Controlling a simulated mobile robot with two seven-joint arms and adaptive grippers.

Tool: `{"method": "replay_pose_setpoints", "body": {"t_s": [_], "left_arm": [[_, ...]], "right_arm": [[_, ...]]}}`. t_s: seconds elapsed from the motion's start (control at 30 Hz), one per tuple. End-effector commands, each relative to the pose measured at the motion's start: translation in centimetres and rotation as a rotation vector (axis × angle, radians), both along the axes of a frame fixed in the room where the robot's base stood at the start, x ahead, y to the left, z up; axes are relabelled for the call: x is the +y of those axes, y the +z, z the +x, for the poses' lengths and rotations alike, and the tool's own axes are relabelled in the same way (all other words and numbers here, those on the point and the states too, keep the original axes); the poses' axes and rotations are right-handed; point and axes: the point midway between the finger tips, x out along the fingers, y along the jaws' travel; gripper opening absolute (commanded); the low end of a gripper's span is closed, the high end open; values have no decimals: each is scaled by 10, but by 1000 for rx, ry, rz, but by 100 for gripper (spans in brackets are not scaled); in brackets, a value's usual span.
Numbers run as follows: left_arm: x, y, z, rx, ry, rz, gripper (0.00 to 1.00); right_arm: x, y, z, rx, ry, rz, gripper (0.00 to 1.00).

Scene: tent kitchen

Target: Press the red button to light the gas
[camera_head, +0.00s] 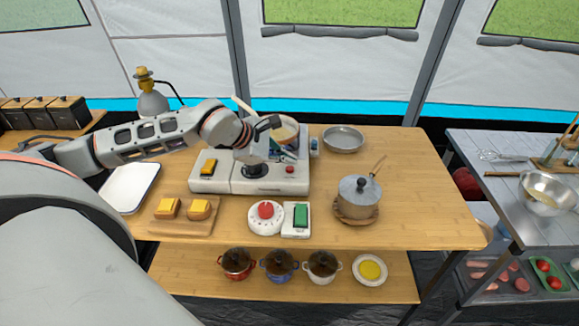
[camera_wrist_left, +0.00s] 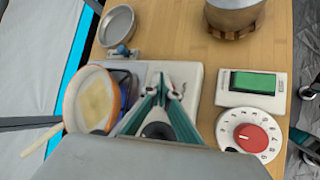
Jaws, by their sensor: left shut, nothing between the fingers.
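The red button (camera_head: 290,169) is a small red knob on the right part of the white gas stove (camera_head: 215,184) in the head view. I cannot make it out in the wrist view, where my fingers cover part of the stove. My left gripper (camera_head: 256,161) points down over the middle of the stove, left of the button. Its teal fingers (camera_wrist_left: 163,90) are shut and empty over the stove top in the wrist view. I cannot tell whether they touch anything. A pan (camera_wrist_left: 92,100) with yellowish contents sits at the back of the stove. My right gripper is not in view.
A white timer with a red dial (camera_head: 265,212) and a device with a green screen (camera_head: 300,215) lie before the stove. A lidded pot (camera_head: 358,197) stands to the right. An empty metal pan (camera_head: 343,138) is behind it. The table's right end is clear.

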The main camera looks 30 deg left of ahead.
Motion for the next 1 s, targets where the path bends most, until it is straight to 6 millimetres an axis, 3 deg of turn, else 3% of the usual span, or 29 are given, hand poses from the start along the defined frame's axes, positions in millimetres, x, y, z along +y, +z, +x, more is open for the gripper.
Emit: {"method": "replay_pose_setpoints", "body": {"t_s": [0.47, 1.0], "left_arm": [[0, 7, 0, -2, -1, 0, 0], [0, 53, 0, -3, -1, 1, 0]], "right_arm": [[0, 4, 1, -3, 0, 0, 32], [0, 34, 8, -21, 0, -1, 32]]}}
